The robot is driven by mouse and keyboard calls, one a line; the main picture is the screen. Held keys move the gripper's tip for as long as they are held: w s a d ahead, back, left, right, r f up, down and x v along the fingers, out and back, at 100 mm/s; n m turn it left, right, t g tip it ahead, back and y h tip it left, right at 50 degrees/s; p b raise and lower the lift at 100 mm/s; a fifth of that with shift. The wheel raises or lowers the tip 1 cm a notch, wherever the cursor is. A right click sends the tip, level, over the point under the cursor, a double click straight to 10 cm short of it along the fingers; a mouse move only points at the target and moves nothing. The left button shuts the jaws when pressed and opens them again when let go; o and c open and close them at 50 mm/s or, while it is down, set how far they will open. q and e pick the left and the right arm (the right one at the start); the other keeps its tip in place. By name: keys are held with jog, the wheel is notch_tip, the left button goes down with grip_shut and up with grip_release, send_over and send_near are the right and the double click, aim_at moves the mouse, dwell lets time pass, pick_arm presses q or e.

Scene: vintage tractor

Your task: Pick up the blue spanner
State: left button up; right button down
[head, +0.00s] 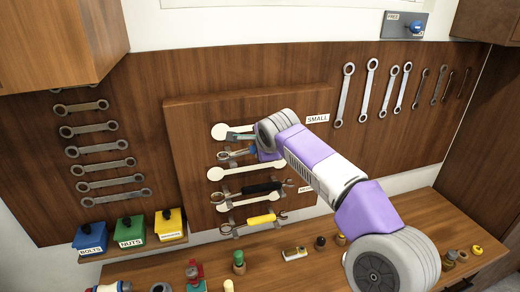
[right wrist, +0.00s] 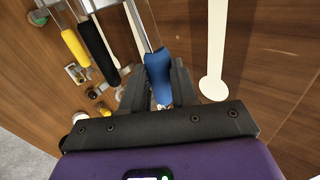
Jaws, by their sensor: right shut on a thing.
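The blue spanner (head: 228,155) is on the raised wooden tool board, its silver end showing left of my right gripper (head: 256,147) in the head view. The gripper hides most of its handle there. In the right wrist view the blue handle (right wrist: 158,72) lies between the two dark fingers of the right gripper (right wrist: 157,84), which are shut on it. I cannot tell whether the spanner still touches its holders. My left gripper is not in view.
A black-handled spanner (head: 262,188) and a yellow-handled spanner (head: 262,219) hang below on the board (head: 185,120). Cream spanner outlines mark the board. Blue, green and yellow bins (head: 130,232) stand at lower left. Several small items stand on the bench (head: 320,270) below.

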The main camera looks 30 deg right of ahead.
jog(key=shift+r, duration=0.15)
notch_tip(320, 180, up, 10)
jog(key=p, duration=0.2)
dwell(1.0)
